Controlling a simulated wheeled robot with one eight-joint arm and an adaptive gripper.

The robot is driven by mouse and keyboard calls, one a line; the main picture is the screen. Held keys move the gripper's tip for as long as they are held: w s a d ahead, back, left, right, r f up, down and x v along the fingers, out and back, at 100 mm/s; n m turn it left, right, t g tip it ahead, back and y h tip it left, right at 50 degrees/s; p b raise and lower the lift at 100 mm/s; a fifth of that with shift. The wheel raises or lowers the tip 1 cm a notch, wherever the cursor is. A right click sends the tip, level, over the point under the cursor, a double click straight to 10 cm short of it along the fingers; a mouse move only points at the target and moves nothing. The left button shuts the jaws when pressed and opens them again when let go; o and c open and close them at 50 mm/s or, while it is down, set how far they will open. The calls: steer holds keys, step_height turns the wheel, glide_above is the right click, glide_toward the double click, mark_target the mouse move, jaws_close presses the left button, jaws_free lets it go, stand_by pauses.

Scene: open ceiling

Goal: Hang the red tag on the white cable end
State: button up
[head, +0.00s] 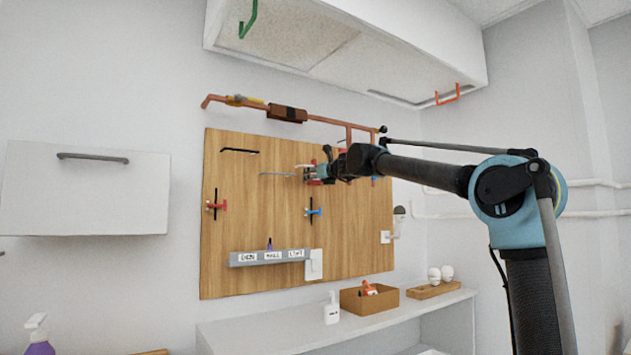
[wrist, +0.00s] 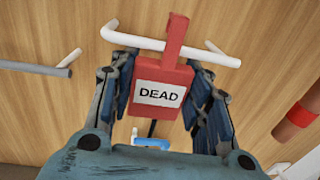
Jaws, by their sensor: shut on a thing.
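The red tag (wrist: 163,88) has a white label reading DEAD and a hooked red strap at its top. My gripper (wrist: 160,105) is closed around the tag, one finger at each side. A white cable or rod (wrist: 165,45) with bent ends lies across the wall behind the strap. The strap crosses in front of it; I cannot tell whether the hook is over it or touching. In the head view my gripper (head: 318,173) is at the upper middle of the wooden board, with a little red showing.
On the wooden board (head: 235,210) are a black bar (head: 240,151), a grey bar (head: 277,174), a red-handled valve (head: 216,206) and a blue-handled valve (head: 313,212). A labelled grey strip (head: 270,257) is below. A copper pipe (head: 330,120) runs above. A shelf (head: 290,330) holds a brown box (head: 370,303).

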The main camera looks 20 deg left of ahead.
steer(key=shift+f, duration=0.75)
stand_by(0.4)
steer(key=o, duration=1.1)
